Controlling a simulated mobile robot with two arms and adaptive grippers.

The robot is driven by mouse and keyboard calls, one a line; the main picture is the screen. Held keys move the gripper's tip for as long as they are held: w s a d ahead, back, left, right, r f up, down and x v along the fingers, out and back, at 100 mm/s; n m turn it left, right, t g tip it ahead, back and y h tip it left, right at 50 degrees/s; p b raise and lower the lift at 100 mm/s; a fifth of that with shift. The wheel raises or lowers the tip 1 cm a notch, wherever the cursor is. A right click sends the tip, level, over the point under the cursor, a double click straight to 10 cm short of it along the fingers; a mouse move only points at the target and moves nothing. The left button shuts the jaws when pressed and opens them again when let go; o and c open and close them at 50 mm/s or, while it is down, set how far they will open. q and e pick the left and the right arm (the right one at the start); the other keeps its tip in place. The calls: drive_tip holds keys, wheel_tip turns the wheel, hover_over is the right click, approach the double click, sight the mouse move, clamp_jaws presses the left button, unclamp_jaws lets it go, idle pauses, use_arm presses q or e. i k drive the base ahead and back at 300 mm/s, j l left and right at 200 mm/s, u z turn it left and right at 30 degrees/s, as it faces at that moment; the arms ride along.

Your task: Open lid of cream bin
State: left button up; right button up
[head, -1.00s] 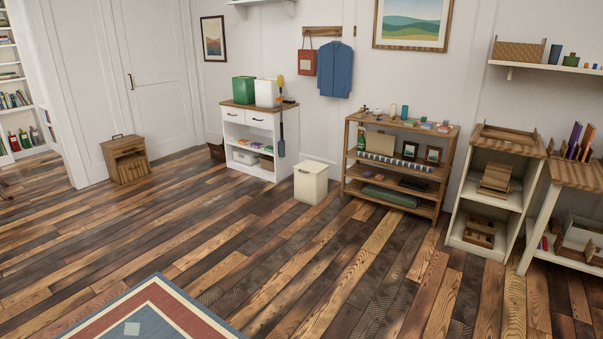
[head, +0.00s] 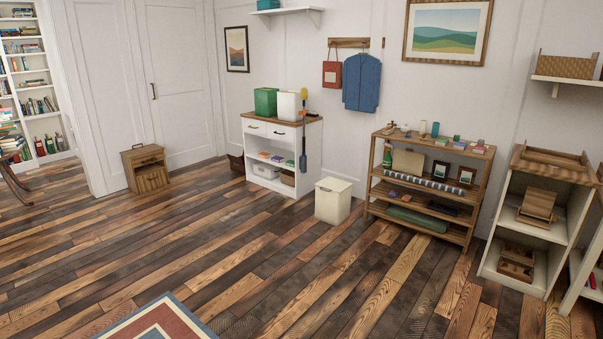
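The cream bin (head: 332,204) stands upright on the plank floor in the middle of the head view, between the white cabinet and the wooden shelf rack. Its lid (head: 334,185) lies flat on top and looks closed. Neither of my grippers shows in the head view, and nothing touches the bin.
A white cabinet (head: 318,150) stands left of the bin, and a wooden shelf rack (head: 372,190) with several items stands right. A small wooden cabinet (head: 147,178) is at the left wall. A patterned rug (head: 165,318) lies in front. The plank floor (head: 250,250) before the bin is clear.

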sight(337, 186)
drive_tip(key=i, duration=3.25)
drive_tip(key=i+z, duration=0.1)
drive_tip(key=i, duration=0.65)
drive_tip(key=i+j, duration=0.15)
drive_tip(key=i, duration=0.65)
drive_tip(key=i+j+z, duration=0.15)
drive_tip(key=i, duration=0.6)
